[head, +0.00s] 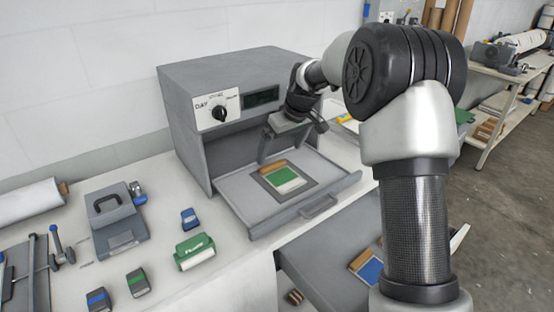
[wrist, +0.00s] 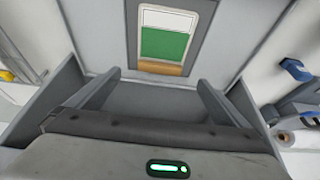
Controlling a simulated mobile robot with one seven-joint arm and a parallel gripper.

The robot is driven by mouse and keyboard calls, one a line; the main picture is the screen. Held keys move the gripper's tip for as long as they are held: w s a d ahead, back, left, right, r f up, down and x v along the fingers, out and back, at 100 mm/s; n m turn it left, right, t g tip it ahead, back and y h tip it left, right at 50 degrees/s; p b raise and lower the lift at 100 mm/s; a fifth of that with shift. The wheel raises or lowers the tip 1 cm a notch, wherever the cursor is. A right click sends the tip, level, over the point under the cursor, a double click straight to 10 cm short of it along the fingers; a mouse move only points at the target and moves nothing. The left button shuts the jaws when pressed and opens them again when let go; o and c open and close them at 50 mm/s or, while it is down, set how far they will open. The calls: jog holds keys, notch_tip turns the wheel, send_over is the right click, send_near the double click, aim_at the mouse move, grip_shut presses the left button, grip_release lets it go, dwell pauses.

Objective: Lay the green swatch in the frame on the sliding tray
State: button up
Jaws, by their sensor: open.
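The green swatch (head: 286,176), with a brown band at one end and a white part at the other, lies flat on the dark grey frame (head: 303,187) on the pulled-out sliding tray (head: 236,188). The green swatch (wrist: 163,45) also shows in the wrist view, inside the frame's outline (wrist: 194,45), its brown end towards me. My gripper (head: 291,146) is above the back part of the tray, below the press opening.
The grey press (head: 190,120) with a dial stands around the tray. A blue swatch (head: 370,271) lies on a lower grey surface at the right. A green block (head: 194,252), a small blue block (head: 189,218) and a hole punch (head: 115,222) are on the bench at left.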

jog(key=v, duration=1)
jog(key=shift+f, duration=0.1)
